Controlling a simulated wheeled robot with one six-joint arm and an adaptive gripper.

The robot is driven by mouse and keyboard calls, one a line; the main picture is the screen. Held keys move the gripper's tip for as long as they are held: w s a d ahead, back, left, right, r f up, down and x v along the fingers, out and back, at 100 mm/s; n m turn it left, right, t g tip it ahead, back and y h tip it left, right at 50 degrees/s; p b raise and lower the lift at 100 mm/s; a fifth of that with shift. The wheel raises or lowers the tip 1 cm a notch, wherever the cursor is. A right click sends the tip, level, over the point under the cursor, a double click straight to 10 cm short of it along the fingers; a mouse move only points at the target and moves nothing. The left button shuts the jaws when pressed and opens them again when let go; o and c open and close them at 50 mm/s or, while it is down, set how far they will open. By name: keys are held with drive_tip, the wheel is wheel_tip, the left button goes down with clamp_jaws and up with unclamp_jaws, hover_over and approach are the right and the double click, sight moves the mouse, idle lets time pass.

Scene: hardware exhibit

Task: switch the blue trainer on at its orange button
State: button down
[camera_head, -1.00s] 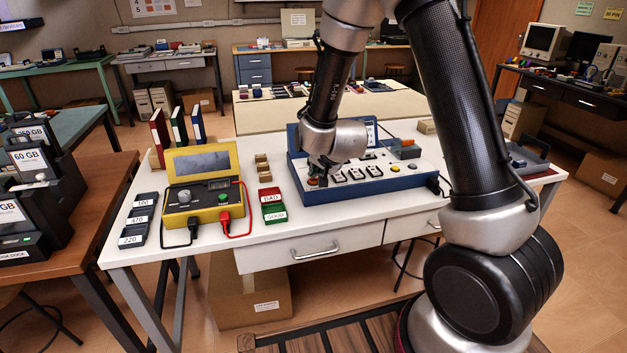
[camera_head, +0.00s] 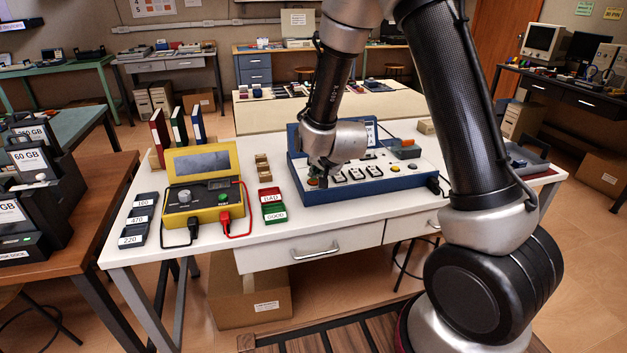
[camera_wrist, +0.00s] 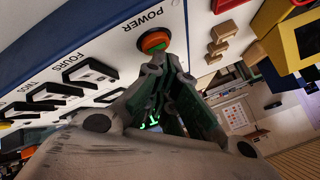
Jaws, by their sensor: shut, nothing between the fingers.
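The blue trainer (camera_head: 365,190) stands on the white bench, with a pale sloping panel and a row of switches. Its orange button (camera_wrist: 153,40) sits beside the word POWER in the wrist view and shows a green patch on its face. In the head view the button (camera_head: 312,182) is at the panel's left end, partly covered by my gripper (camera_head: 319,184). My gripper (camera_wrist: 163,62) is shut and empty, its tips right at the button's edge in the wrist view; I cannot tell whether they touch. Green lit marks (camera_wrist: 150,122) show between the finger links.
A yellow meter (camera_head: 200,205) with leads stands left of the trainer. Red and green trays (camera_head: 272,203) and small tan blocks (camera_head: 262,167) lie between them. A grey tray (camera_head: 527,160) is at the bench's right end. The front strip of the bench is clear.

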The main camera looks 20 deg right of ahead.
drive_tip(key=shift+r, duration=0.25)
wheel_tip(320, 180, up, 6)
drive_tip(key=shift+f, duration=0.1)
idle(0.5)
drive_tip(key=s+f+n+g+y, duration=0.15)
drive_tip(key=s+n+g, duration=0.4)
drive_tip(key=s, duration=0.75)
drive_tip(key=s+d+r+n+h, duration=0.1)
drive_tip(key=s+d+r, duration=0.6)
drive_tip(key=s, duration=0.3)
drive_tip(key=s+d+r+n+h, duration=0.1)
drive_tip(key=s+d+r, duration=0.6)
drive_tip(key=s+r, duration=0.3)
drive_tip(key=shift+s+t, duration=0.35)
drive_tip(key=shift+s, duration=0.2)
